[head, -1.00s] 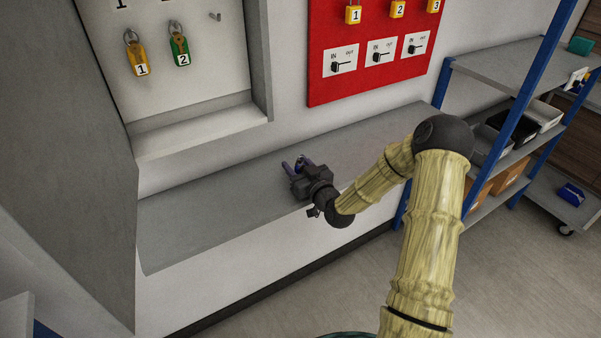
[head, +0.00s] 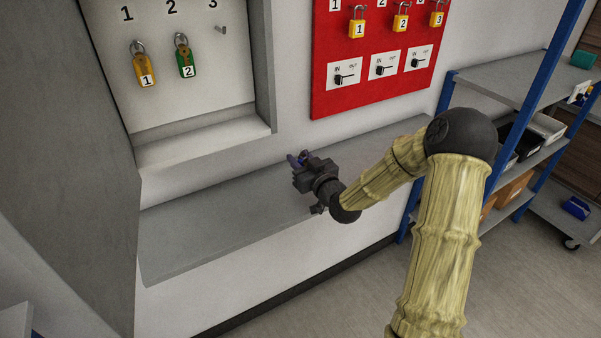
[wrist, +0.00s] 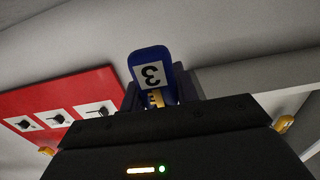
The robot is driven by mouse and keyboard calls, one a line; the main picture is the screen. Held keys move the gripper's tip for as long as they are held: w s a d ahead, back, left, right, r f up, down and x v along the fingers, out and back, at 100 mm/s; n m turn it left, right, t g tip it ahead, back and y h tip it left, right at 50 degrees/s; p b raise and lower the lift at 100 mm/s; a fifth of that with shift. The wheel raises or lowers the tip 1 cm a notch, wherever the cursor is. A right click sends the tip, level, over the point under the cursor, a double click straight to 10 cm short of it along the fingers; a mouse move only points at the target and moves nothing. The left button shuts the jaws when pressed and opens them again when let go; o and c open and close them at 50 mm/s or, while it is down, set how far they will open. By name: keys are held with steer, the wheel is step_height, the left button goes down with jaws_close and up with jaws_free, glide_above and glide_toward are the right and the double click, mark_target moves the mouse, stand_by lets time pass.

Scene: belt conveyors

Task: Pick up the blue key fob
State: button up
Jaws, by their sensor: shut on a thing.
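The blue key fob (wrist: 149,62) shows in the wrist view, with a white label marked 3 and a brass-coloured key part below it. My gripper (wrist: 160,92) is shut on it, with a dark finger at each side. In the head view my gripper (head: 299,160) is above the grey ledge, near the wall. Only a little blue shows at its tips there, and the fob is mostly hidden.
A key cabinet with a yellow fob (head: 145,70) and a green fob (head: 185,62) is at upper left, beside an empty peg (head: 221,29). A red board (head: 374,95) with yellow padlocks hangs right of it. The grey ledge (head: 215,230) is clear. Blue-framed shelves (head: 510,75) stand at right.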

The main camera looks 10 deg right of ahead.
steer(key=shift+r, duration=1.8)
